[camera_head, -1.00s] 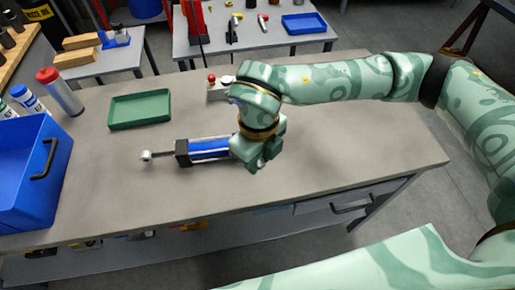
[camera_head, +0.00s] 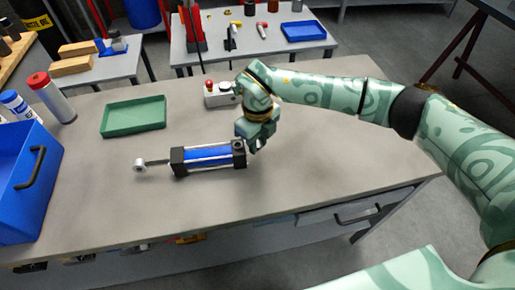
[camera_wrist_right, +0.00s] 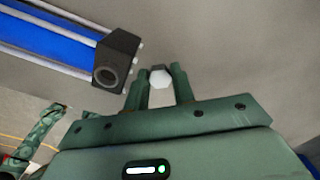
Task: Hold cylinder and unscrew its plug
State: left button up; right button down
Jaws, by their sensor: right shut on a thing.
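The cylinder (camera_head: 208,155) lies on the workbench in the head view, with a blue barrel, black end blocks and a rod with an eye at its left. Its near end block (camera_wrist_right: 112,68) shows a round open port in the right wrist view. My right gripper (camera_head: 254,143) is just beyond the cylinder's right end. It is shut on the plug (camera_wrist_right: 160,79), a small piece with a pale hexagonal face, held between the fingertips and apart from the block. The plug is too small to make out in the head view. My left gripper is not in view.
On the workbench (camera_head: 330,165) are an empty green tray (camera_head: 134,117), a blue bin (camera_head: 25,190) at the left edge, a red-capped bottle (camera_head: 52,98) and a small box with a red button (camera_head: 219,95). The bench right of the gripper is clear.

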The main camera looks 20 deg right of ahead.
notch_tip(320, 180, down, 4)
jog(key=shift+r+b, duration=0.25)
jog(key=shift+b, duration=0.2)
jog(key=shift+r, duration=0.15)
jog(key=c, duration=1.5)
grip_release()
jog(key=shift+o, duration=0.2)
